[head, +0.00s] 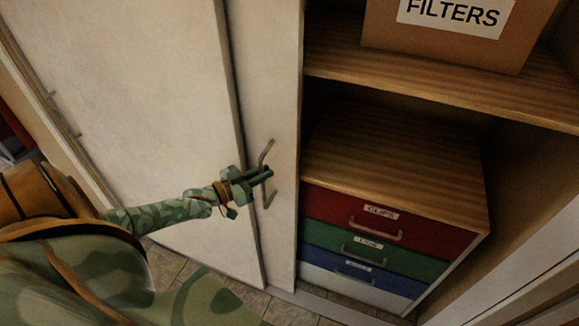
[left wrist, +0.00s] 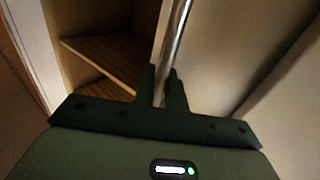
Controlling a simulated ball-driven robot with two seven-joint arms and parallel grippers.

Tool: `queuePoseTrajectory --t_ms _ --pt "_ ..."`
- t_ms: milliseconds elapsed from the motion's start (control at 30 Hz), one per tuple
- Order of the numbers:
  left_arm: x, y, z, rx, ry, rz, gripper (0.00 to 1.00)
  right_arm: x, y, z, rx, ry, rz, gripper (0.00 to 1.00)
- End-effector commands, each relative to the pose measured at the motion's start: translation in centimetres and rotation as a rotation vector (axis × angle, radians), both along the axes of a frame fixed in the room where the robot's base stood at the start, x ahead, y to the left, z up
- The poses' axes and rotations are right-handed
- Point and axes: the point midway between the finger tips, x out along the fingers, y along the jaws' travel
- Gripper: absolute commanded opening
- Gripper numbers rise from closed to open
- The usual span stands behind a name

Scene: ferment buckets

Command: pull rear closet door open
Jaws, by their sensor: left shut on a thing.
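Two pale sliding-type door panels stand in the left and middle of the head view. The narrower panel (head: 270,90), beside the open closet space, carries a metal bar handle (head: 267,150). The wider panel (head: 150,110) is to its left, and I cannot tell for certain which one is the rear door. My left gripper (head: 268,173) is shut on the handle, around the middle of the bar. In the left wrist view the handle bar (left wrist: 177,40) runs between the two dark fingers (left wrist: 165,88). My right gripper is not in view.
The closet is open on the right. It holds a wooden shelf (head: 440,85) with a cardboard box labelled FILTERS (head: 445,42). Below stands a drawer unit with red (head: 350,218), green (head: 340,243) and blue (head: 325,262) drawer fronts. Tiled floor (head: 165,262) shows below the doors.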

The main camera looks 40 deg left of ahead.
Motion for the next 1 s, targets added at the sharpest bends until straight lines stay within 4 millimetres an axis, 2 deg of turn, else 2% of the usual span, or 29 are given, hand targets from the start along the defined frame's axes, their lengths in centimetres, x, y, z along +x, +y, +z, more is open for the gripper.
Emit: queuePoseTrajectory --t_ms 33,100,300,500,833,867,900,1000 --pt "-0.4 1.4 -0.4 0.008 0.004 0.003 0.00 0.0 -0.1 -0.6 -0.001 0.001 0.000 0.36" --pt "-0.8 2.7 -0.3 0.006 0.003 0.003 0.00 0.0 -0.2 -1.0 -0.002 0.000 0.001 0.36" --pt "-1.5 5.2 -0.2 0.003 0.001 0.002 0.00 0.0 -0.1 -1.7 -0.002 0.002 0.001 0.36" --pt "-1.8 6.1 -0.1 0.000 0.001 0.003 0.00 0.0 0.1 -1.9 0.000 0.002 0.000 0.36" --pt "-1.8 6.3 0.0 0.003 0.001 0.005 0.00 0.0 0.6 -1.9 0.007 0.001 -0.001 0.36" --pt "-1.8 6.3 0.0 0.003 0.002 0.005 0.21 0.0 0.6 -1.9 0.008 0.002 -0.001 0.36" --pt "-1.8 6.3 0.0 0.003 0.001 0.005 0.29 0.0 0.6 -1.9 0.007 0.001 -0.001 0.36" --pt "-1.8 6.2 0.0 0.003 0.001 0.003 0.29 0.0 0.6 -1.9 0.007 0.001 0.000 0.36"
